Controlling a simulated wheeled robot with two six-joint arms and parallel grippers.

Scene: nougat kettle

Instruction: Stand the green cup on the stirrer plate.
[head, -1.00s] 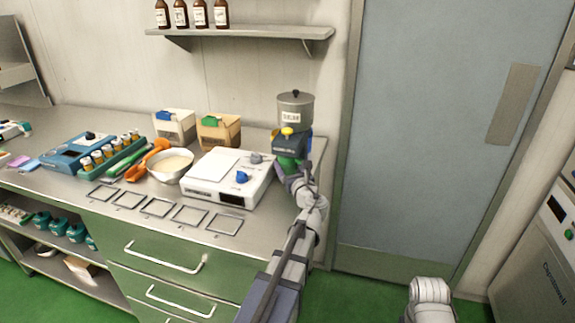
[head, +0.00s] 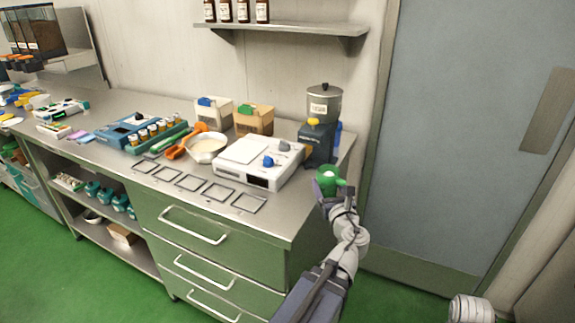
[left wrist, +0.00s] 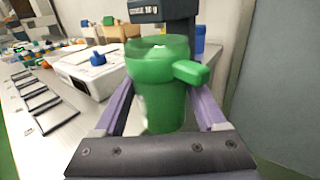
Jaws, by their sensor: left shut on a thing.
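The green cup (head: 328,180) is held in my left gripper (head: 336,192), near the right end of the bench. In the left wrist view the green cup (left wrist: 158,85) stands upright between the two purple fingers of the left gripper (left wrist: 160,112), its handle to the right. The white stirrer plate (head: 258,163) lies on the bench to the left of the cup, with a blue knob and a pale flat top that is bare. It also shows in the left wrist view (left wrist: 95,72). My right gripper is not in view.
A dark grinder (head: 320,140) with a lidded hopper stands behind the cup. A white bowl (head: 206,147) and an orange scoop (head: 178,150) are left of the stirrer plate. Several square frames (head: 220,192) lie along the bench front. A door (head: 470,130) is at the right.

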